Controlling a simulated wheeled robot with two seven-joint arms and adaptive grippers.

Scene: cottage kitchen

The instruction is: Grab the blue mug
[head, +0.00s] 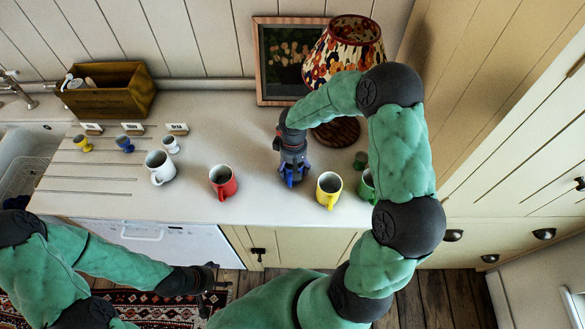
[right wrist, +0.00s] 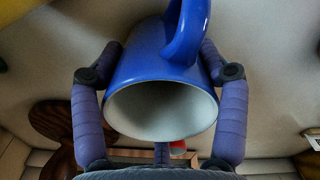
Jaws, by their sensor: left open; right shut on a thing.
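The blue mug (right wrist: 140,72) fills the middle of the right wrist view, its white inside facing the camera and its handle at the top of the picture. My right gripper's fingers close on it from both sides. In the head view my right gripper (head: 291,174) points down over the counter between the red mug and the yellow mug, largely hiding the blue mug. I cannot tell whether the mug touches the counter. My left gripper (head: 214,290) is open and empty, low in front of the counter.
On the counter (head: 110,190) stand a white mug (head: 160,167), a red mug (head: 222,182), a yellow mug (head: 328,189) and a green mug (head: 366,186), partly behind my arm. Egg cups, a wooden box (head: 110,92), a picture frame (head: 272,62) and a lamp (head: 340,50) are farther back.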

